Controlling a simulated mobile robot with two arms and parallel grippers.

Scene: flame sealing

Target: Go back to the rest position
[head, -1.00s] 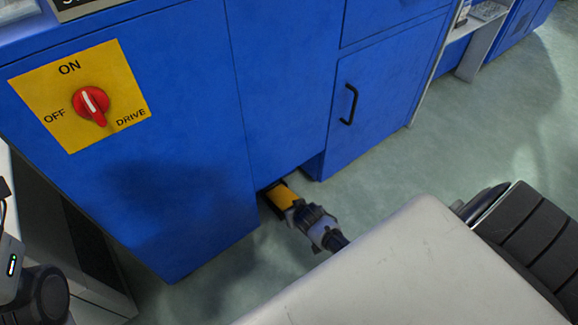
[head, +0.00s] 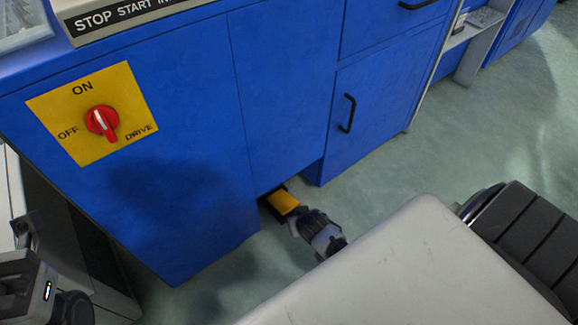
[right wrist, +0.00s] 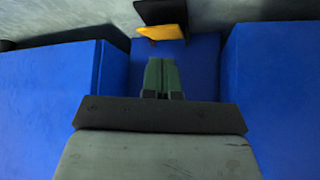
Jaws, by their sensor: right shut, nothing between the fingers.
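A yellow foot pedal (head: 284,202) with a dark housing sits low at the base of the blue machine (head: 190,130). It also shows at the top of the right wrist view (right wrist: 160,32). My right gripper (head: 296,221) is low beside the pedal, partly hidden by its own wrist. In the right wrist view its green-grey fingers (right wrist: 163,78) are together and empty, with a gap between them and the pedal. My left arm shows at the lower left edge of the head view; its fingers are not clear there.
A yellow plate with a red rotary switch (head: 102,121) is on the machine front. A blue cabinet door with a black handle (head: 347,113) stands to the right. Open floor (head: 440,140) lies right of the cabinets. A grey unit stands at the left.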

